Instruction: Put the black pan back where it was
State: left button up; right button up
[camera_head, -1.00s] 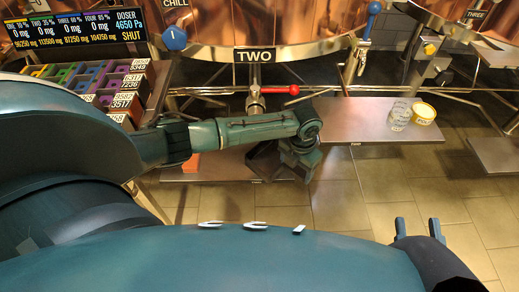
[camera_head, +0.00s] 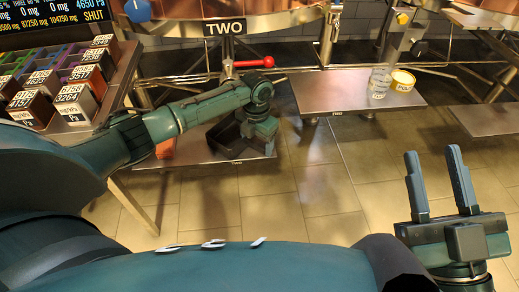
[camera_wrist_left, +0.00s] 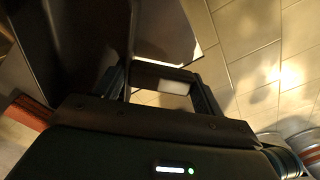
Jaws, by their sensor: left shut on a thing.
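The black pan (camera_head: 226,140) is a dark, open-topped box at the low steel shelf below station TWO; it also appears as the dark shape at upper left in the left wrist view (camera_wrist_left: 75,40). My left gripper (camera_head: 248,130) reaches down at the pan's right side and is shut on it. The arm and gripper hide part of the pan. I cannot tell whether its base touches the shelf. My right gripper (camera_head: 438,185) is open and empty, fingers up, at the lower right.
The low shelf (camera_head: 185,168) carries a red-orange block (camera_head: 165,148) left of the pan. A higher steel shelf (camera_head: 330,92) holds a clear vessel (camera_head: 379,82) and a yellow tub (camera_head: 402,80). A red-handled valve (camera_head: 255,63) sits above my left forearm. Labelled boxes (camera_head: 75,100) stand left.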

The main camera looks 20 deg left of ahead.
pick_arm(q)
jog(key=shift+r, duration=0.1)
jog(key=shift+a, duration=0.1)
jog(key=shift+f, duration=0.25)
jog(key=o, duration=1.1)
